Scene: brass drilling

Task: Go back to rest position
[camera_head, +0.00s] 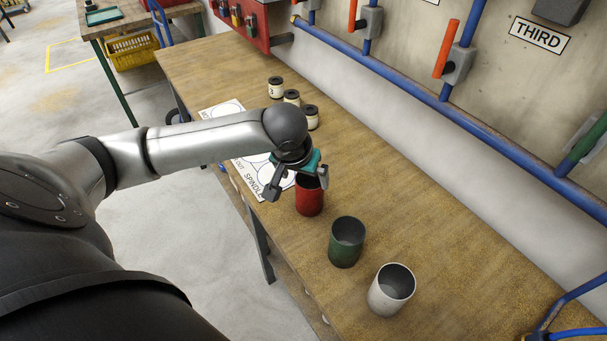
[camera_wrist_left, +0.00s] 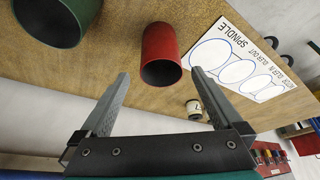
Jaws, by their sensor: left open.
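My left gripper (camera_head: 296,186) is open and empty above the wooden table, beside and partly over the red cup (camera_head: 310,200). In the left wrist view its two fingers (camera_wrist_left: 160,105) are spread wide with nothing between them; the red cup (camera_wrist_left: 161,55) lies beyond the fingertips. A green cup (camera_head: 346,242) and a white cup (camera_head: 391,289) stand in a row with the red one, toward the front. The green cup also shows in the left wrist view (camera_wrist_left: 58,20). My right gripper is in neither view.
A white sheet with circles and the word SPINDLE (camera_head: 262,178) lies partly under my left arm. Several small cream jars with dark lids (camera_head: 292,97) stand behind it. Blue pipes with red handles (camera_head: 447,50) run along the wall. The table's right part (camera_head: 480,265) is bare.

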